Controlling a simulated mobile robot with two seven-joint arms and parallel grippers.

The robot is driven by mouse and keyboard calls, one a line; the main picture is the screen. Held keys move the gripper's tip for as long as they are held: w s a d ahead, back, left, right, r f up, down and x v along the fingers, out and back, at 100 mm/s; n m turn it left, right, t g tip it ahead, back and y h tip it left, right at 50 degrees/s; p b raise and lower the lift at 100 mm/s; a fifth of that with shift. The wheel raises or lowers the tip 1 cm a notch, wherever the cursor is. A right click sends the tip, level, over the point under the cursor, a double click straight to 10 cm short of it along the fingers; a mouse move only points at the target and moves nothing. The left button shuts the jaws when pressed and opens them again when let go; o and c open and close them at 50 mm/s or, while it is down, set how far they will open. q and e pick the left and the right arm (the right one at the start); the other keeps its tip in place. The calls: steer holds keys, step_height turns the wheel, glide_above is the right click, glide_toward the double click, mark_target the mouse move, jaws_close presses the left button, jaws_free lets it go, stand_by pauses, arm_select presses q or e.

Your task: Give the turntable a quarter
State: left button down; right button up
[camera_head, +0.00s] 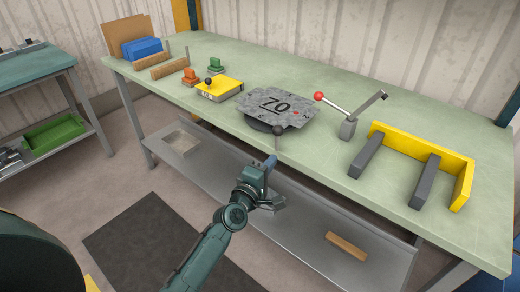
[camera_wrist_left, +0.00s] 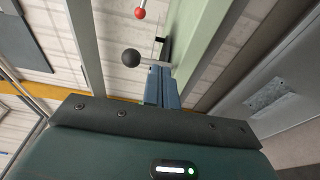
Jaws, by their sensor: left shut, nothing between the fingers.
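The turntable (camera_head: 262,127) is a dark round base, mostly hidden under a grey mottled plate (camera_head: 283,103) marked 70 with a small red mark. A dark ball knob (camera_head: 279,131) on a thin stem stands at the plate's near edge. The knob also shows in the left wrist view (camera_wrist_left: 131,58), beside the fingertips. My left gripper (camera_head: 269,162) is at the bench's front edge, its blue fingers shut and empty, close to the stem. The left wrist view shows its fingers (camera_wrist_left: 160,88) together. I cannot tell whether they touch the stem. My right gripper is not in view.
A red-knobbed lever (camera_head: 348,128) and a yellow stop with grey bars (camera_head: 458,170) stand to the right. A yellow block (camera_head: 219,88), orange and green pieces and a blue block (camera_head: 143,47) lie to the left. The lower shelf (camera_head: 300,225) holds a wooden piece (camera_head: 346,246).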

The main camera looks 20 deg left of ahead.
arm_select(q)
steer(key=s+d, duration=0.2)
steer(key=d, duration=0.1)
steer(key=shift+s+d+f+p, duration=0.1)
steer(key=shift+s+d+p, duration=0.1)
steer(key=shift+s+p, duration=0.15)
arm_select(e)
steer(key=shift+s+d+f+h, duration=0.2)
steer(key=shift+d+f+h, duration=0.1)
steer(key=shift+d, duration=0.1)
arm_select(q)
steer(key=shift+w, duration=0.1)
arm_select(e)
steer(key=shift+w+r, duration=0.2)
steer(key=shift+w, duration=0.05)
